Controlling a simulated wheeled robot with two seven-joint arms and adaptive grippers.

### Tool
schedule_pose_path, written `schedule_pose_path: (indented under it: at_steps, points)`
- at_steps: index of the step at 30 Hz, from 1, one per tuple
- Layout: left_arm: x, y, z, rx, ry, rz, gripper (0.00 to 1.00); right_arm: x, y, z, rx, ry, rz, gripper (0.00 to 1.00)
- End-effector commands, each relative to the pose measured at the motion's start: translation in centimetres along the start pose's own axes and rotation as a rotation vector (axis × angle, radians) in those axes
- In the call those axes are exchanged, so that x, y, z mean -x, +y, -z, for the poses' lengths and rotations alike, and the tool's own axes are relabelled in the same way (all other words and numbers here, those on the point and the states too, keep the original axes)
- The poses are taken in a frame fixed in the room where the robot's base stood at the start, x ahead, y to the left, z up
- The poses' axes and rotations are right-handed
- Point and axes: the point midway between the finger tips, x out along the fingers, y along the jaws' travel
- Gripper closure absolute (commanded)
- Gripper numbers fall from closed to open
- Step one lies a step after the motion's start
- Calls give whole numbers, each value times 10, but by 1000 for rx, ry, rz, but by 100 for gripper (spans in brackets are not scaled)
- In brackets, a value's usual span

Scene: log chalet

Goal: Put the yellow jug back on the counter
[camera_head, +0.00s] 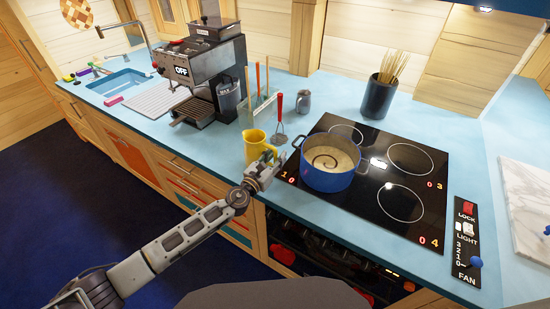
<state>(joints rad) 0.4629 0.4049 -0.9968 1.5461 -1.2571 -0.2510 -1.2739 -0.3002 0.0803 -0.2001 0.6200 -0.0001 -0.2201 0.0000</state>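The yellow jug (254,147) is upright at the front edge of the blue counter (226,152), left of the stove. Its handle is on the right side. My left gripper (270,163) is at the jug's lower right, by the handle, and overlaps it in the picture. The fingers are small and partly merged with the handle, so I cannot tell whether they are closed on it. Whether the jug's base touches the counter is also unclear. My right gripper is not in view.
A blue pot (328,178) with pale contents stands on the black cooktop (390,222) right of my gripper. A coffee machine (208,75), utensil rack (262,103), red-handled masher (279,125) and grey mug (303,101) stand behind. Bare counter lies left of the jug.

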Motion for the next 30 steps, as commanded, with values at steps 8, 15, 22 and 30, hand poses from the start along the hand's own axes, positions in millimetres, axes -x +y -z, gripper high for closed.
schedule_pose_path:
  at_steps: [8,15,22,30]
  points:
    - [0,0,-4,0,0,0,66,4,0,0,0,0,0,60]
    - [20,0,-2,0,1,0,66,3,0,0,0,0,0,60]
    - [45,1,-1,0,1,-1,66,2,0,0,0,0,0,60]
    - [74,1,-1,0,1,0,66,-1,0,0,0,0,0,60]
